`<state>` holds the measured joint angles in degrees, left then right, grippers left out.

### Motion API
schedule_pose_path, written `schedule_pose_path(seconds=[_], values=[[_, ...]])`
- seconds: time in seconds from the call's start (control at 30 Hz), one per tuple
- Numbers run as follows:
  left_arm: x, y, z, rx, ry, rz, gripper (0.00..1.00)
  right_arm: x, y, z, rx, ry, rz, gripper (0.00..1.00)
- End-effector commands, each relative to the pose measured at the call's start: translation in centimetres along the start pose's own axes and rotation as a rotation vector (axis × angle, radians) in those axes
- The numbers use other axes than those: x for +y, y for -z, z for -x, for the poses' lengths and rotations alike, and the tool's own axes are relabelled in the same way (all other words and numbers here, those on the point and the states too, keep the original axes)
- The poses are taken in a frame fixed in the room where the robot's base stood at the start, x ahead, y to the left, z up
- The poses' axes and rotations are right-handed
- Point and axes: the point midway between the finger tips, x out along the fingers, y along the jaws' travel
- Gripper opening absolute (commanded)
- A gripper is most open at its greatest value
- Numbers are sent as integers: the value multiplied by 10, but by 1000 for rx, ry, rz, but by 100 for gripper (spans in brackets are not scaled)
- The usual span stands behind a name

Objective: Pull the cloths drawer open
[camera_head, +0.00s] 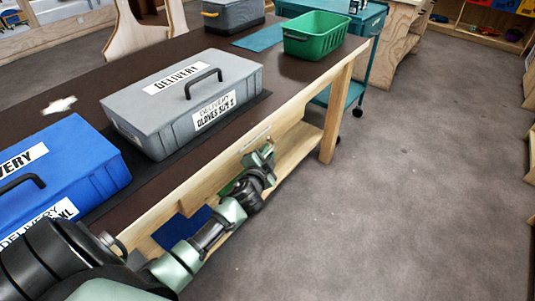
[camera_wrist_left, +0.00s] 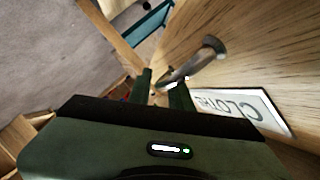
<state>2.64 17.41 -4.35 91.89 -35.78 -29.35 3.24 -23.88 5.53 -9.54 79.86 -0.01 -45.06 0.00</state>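In the head view my left gripper (camera_head: 264,156) is at the table's front, just below a pale strip on the wooden edge. The drawer looks closed. My right gripper is not in view.
The dark-topped table (camera_head: 291,72) carries a grey delivery box (camera_head: 150,105), a blue delivery box (camera_head: 85,150) and a green bin (camera_head: 318,40). A teal cart (camera_head: 372,25) stands beyond its far end. The grey floor (camera_head: 400,180) right of the table is clear.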

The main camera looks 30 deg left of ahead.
Motion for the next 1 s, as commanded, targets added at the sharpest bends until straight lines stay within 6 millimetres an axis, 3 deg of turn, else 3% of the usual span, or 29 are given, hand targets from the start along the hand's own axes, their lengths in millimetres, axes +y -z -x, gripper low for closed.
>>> schedule_pose_path(seconds=[0.13,0.2,0.23,1.0], values=[[0,0,0,0,0,0,20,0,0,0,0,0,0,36],[0,0,0,0,0,0,3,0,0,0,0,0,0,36],[0,0,0,0,0,0,0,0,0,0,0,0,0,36],[1,0,1,-1,-2,2,0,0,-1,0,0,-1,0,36]])
